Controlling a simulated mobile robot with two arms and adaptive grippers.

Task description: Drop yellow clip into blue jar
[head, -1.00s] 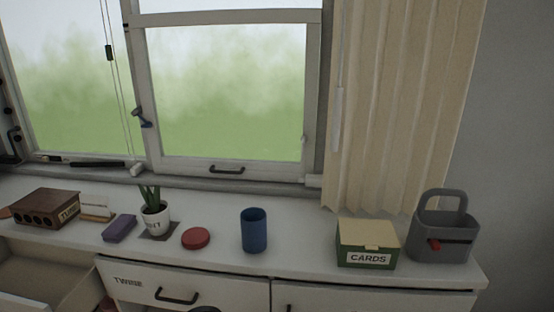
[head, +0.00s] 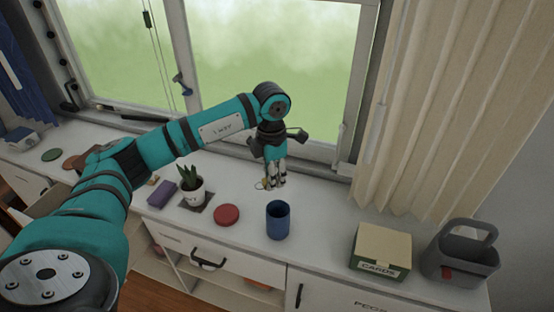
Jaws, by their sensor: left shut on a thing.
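The blue jar (head: 278,222) stands upright and open on the white counter, right of the red lid. My left gripper (head: 272,184) is in the head view, pointing down just behind and slightly left of the jar's mouth. Its fingers are shut on a small yellowish thing, which looks like the yellow clip (head: 262,184); little of it shows at the fingertips. The gripper is apart from the jar. My right gripper is not in view.
The red lid (head: 227,215) and a potted plant (head: 191,187) stand left of the jar, with a purple block (head: 161,194) beyond. A green card box (head: 381,251) and a grey caddy (head: 461,253) stand right. Counter between jar and box is clear.

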